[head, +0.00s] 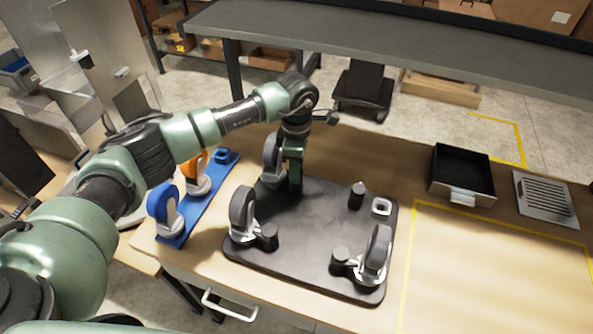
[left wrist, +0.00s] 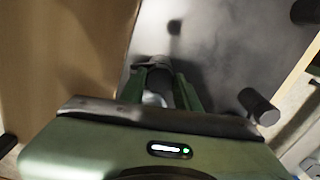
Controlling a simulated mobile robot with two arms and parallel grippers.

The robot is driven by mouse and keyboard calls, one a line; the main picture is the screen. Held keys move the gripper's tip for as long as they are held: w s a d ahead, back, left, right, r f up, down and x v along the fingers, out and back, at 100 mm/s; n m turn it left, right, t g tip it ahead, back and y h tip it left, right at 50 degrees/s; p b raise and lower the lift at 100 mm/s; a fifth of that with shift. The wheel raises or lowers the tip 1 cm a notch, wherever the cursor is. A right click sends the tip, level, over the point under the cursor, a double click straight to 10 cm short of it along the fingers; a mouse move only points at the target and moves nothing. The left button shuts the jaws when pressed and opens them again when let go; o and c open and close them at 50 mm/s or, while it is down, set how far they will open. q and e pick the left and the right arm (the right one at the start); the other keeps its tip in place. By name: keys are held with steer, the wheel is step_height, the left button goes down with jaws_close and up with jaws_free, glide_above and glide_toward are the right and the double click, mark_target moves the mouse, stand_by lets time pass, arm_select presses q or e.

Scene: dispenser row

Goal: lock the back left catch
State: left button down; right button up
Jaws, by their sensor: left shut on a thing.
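A dark base plate (head: 310,225) lies on the wooden table. Grey-wheeled casters stand at its back left (head: 271,155), front left (head: 242,212) and front right (head: 376,252). My left gripper (head: 295,183) points down at the plate's back left, just right of the back left caster. It is shut on the back left catch, which it hides in the head view. In the left wrist view a dark, rounded part shows between the fingers (left wrist: 160,88). The other catches are black knobs at front left (head: 268,237), front right (head: 340,254) and back right (head: 357,194). My right gripper is out of view.
A light square seat (head: 381,207) without a caster is at the plate's back right. A blue rack (head: 190,225) left of the plate holds a blue caster (head: 166,210) and an orange caster (head: 197,173). A black bin (head: 462,172) and a slotted plate (head: 545,198) are at the right.

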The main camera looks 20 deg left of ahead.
arm_select(q)
steer(key=n+b, duration=0.3)
steer(key=shift+f+n, duration=0.15)
steer(key=shift+n, duration=0.25)
steer(key=n+b, duration=0.3)
steer(key=n, duration=0.1)
steer(key=n+b, duration=0.2)
steer(key=n, duration=0.2)
steer(key=shift+n, duration=0.4)
steer(key=shift+n+b, duration=0.8)
steer(key=shift+n, duration=0.8)
steer(key=shift+r, duration=0.2)
steer(key=c, duration=1)
jaws_free()
